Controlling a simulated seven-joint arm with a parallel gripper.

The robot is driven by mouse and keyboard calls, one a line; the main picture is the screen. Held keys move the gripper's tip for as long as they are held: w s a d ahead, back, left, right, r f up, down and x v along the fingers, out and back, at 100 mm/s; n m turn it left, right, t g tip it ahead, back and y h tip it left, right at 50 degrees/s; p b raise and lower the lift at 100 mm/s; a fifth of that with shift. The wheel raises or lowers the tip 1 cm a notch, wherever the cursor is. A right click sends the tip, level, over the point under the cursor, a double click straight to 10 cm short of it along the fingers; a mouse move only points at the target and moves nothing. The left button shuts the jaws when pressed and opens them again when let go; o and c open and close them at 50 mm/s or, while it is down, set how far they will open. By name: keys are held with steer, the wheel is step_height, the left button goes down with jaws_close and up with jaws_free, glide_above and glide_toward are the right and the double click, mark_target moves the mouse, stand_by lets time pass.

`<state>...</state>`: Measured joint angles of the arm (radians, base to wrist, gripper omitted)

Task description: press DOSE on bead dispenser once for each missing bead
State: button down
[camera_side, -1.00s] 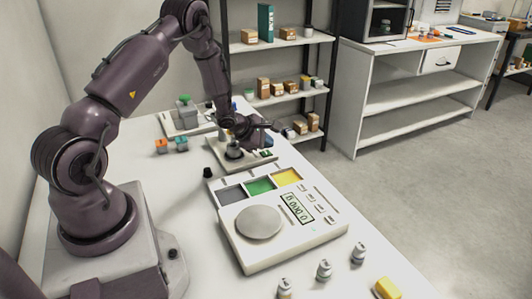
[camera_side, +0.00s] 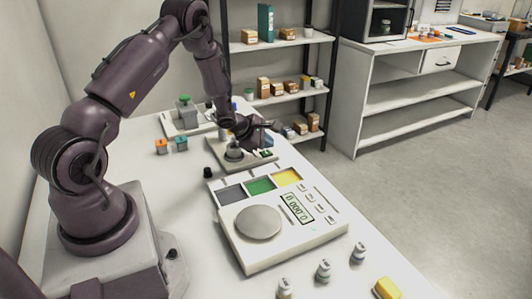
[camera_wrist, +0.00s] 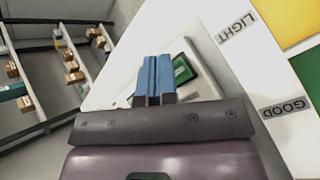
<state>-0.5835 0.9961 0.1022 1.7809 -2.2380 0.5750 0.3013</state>
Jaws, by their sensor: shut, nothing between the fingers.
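A small pale device (camera_side: 218,158) with a grey round part (camera_side: 233,153) and a small green display sits beyond the scale, partly hidden by my gripper. The green display (camera_wrist: 183,69) also shows in the wrist view, right beside my fingertips. Farther back stands another pale unit (camera_side: 178,127) with a green-topped part (camera_side: 185,101). I cannot read a DOSE label on either, so I cannot tell which is the bead dispenser. My gripper (camera_side: 270,127) is above the small device; its blue fingertips (camera_wrist: 154,76) are shut together and empty. I cannot tell whether they touch anything.
A large scale (camera_side: 262,253) with a round pan, a digital display and grey, green and yellow bins stands in front. Labels LIGHT and GOOD show in the wrist view.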

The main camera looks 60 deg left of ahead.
mark_target(266, 153)
steer(key=shift+f, duration=0.15)
steer(key=shift+f, duration=0.65)
stand_by(0.9)
steer(key=shift+r, duration=0.8)
steer(key=shift+r, duration=2.5)
stand_by(0.5)
